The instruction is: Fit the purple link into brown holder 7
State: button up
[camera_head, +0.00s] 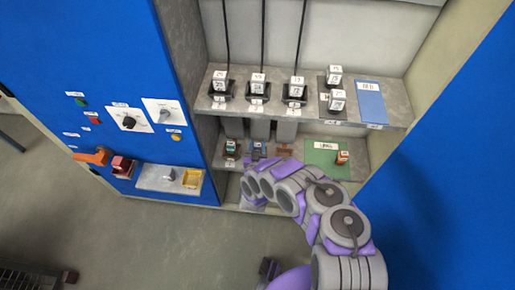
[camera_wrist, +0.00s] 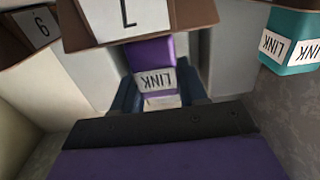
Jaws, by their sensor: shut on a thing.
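The purple link (camera_wrist: 150,52) is between the two dark blue fingers of my gripper (camera_wrist: 157,88) in the wrist view, its LINK label upside down. My gripper is shut on it. A brown holder (camera_wrist: 190,12) with an upside-down label that reads as 7 is at the top of that view, right by the link's far end. It hides that end, so I cannot tell whether the link is seated in it or only beside it. In the head view my arm reaches the middle of the lower shelf; the link is too small there to make out.
A teal link (camera_wrist: 285,48) stands at the right of the wrist view, and another brown holder (camera_wrist: 12,50) at the left. In the head view, a green pad (camera_head: 318,160) with a small orange-red piece (camera_head: 342,157) lies right on the lower shelf. The upper shelf (camera_head: 385,113) overhangs it.

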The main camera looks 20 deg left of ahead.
jog(key=shift+f, duration=0.15)
jog(key=shift+f, duration=0.1)
jog(key=o, duration=1.2)
jog(key=shift+r, duration=0.25)
jog(key=p+v, duration=0.3)
jog(key=v, duration=0.9)
jog(key=shift+s+f+p, duration=0.1)
jog(key=shift+p, duration=0.25)
